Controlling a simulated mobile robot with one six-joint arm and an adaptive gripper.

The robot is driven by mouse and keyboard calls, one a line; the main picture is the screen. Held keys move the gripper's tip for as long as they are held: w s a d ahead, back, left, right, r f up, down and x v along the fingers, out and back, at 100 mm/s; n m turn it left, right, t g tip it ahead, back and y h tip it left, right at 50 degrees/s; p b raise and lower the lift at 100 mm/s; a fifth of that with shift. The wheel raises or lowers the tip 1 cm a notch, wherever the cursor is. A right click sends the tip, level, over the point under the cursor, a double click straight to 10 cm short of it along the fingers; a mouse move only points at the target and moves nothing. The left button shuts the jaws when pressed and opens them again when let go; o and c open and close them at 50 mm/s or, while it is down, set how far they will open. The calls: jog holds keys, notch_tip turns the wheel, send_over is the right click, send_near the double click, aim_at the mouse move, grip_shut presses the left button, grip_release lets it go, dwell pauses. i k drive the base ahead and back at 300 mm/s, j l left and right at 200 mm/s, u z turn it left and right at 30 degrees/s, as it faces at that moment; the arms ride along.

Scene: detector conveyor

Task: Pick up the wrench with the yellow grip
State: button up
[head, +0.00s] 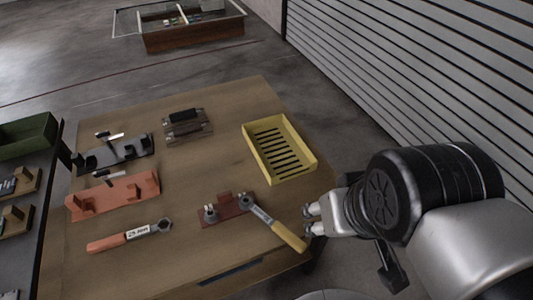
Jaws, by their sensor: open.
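The wrench with the yellow grip (288,235) lies near the table's front right. Its grey head end rests on a small reddish-brown holder (222,212), and its yellow grip points toward the lower right, near the table's edge. My gripper (308,220) is open, just right of the yellow grip. I cannot tell whether a finger touches it. A second wrench, with an orange-red grip (107,243) and a ring head, lies at the front left of the same table.
The wooden table (210,160) also holds a yellow slotted tray (314,163), a red holder (115,197), a dark holder (115,153) and a dark block (187,124). A green bin (28,135) stands on a shelf at left. A shutter wall (420,70) is at right.

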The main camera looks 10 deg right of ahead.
aim_at(281, 229)
jog(key=j+z, duration=0.1)
jog(key=z, duration=1.35)
jog(key=k+j+z, duration=0.25)
jog(key=k+j, duration=0.15)
jog(key=k, duration=0.15)
